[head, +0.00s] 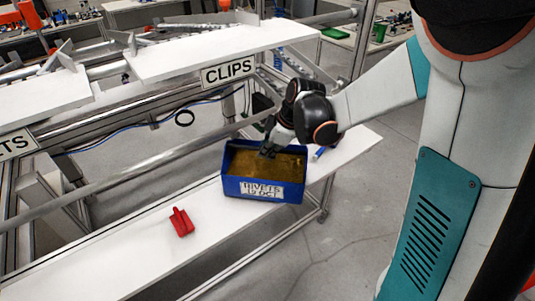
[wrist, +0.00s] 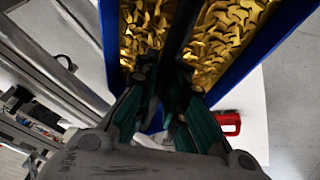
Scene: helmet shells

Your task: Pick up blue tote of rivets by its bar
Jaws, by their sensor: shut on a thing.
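The blue tote of rivets (head: 233,188) sits at the white lower shelf in the head view, with a white label on its front face and a yellowish fill inside. In the wrist view its blue wall (wrist: 268,40) shows, with many yellow rivets (wrist: 222,35) on both sides of a dark bar (wrist: 180,40). My gripper (head: 268,150) reaches down into the tote's top from behind. In the wrist view its green-sided fingers (wrist: 165,90) are closed on the dark bar. Whether the tote touches the shelf cannot be told for sure.
A red object (head: 181,222) lies on the white lower shelf (head: 115,262), left of the tote. A blue and white item (head: 320,153) is right of it. An upper shelf labelled CLIPS (head: 229,73) and a metal rail (head: 130,178) stand behind.

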